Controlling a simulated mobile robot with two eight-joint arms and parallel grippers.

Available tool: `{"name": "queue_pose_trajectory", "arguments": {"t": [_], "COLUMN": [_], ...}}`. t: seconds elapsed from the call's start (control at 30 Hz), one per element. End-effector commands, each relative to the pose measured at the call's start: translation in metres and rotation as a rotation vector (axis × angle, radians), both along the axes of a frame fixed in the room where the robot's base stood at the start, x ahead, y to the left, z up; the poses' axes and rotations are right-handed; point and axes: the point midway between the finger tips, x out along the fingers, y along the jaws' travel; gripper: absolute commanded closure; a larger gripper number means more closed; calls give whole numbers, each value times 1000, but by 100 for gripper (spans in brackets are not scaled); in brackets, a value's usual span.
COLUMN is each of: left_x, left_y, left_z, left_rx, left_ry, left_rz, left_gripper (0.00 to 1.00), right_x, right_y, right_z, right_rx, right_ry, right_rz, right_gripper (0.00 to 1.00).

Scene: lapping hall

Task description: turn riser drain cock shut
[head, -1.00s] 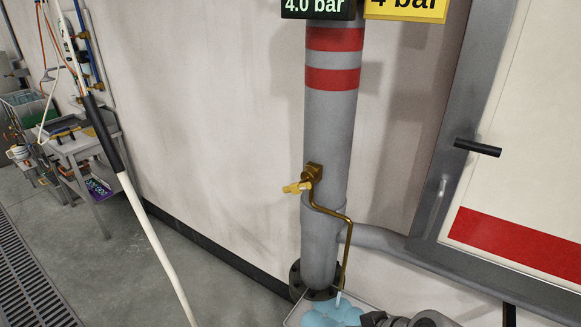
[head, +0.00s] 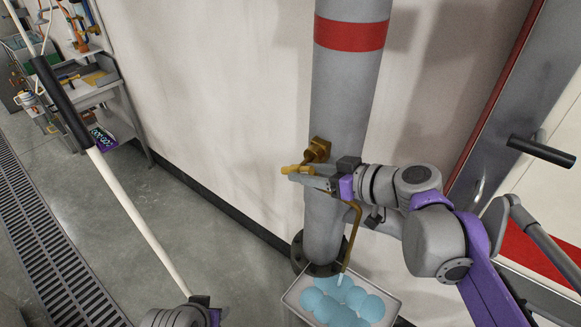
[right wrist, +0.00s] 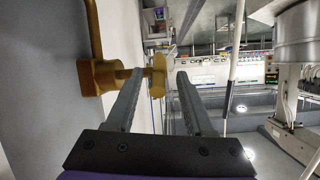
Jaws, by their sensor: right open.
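The brass drain cock (head: 318,150) sits on the grey riser pipe (head: 345,100). Its yellow-brass handle (head: 296,169) points left, away from the pipe. My right gripper (head: 303,179) is at the handle, fingers pointing left. In the right wrist view the handle (right wrist: 158,74) shows in the gap between the open fingertips (right wrist: 158,76), close to the left finger; contact cannot be told. A bent brass outlet tube (head: 355,225) runs down from the cock, with a pale stream at its end. Part of my left gripper (head: 208,305) shows at the bottom edge; its fingers are unclear.
A pale tray (head: 294,297) with blue, rounded water shapes stands under the outlet. A white pole with a black sleeve (head: 62,103) slants across the left. A door with a black handle (head: 541,151) is at right. A floor grating (head: 50,235) and a bench stand left.

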Motion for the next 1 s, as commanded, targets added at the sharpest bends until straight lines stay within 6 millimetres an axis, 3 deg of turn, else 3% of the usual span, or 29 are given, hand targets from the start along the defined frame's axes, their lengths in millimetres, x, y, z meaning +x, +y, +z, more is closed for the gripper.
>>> {"name": "queue_pose_trajectory", "arguments": {"t": [0.1, 0.3, 0.67, 0.7, 1.0], "left_x": [0, 0, 0, 0, 0], "left_y": [0, 0, 0, 0, 0], "left_z": [-1, -1, -2, -2, -2], "left_rx": [0, 0, 0, 0, 0], "left_ry": [0, 1, 1, 1, 1], "left_rz": [0, 0, 0, 0, 0], "left_gripper": [50, 50, 50, 50, 50], "right_x": [12, 26, 30, 30, 30], "right_y": [18, 35, 39, 39, 39], "right_z": [-8, -18, -20, -20, -20], "right_rx": [1, 0, 0, 0, 0], "right_ry": [1, 1, 1, 1, 1], "right_rz": [3, 1, -1, -1, -1], "right_gripper": [47, 47, 47, 49, 100]}}
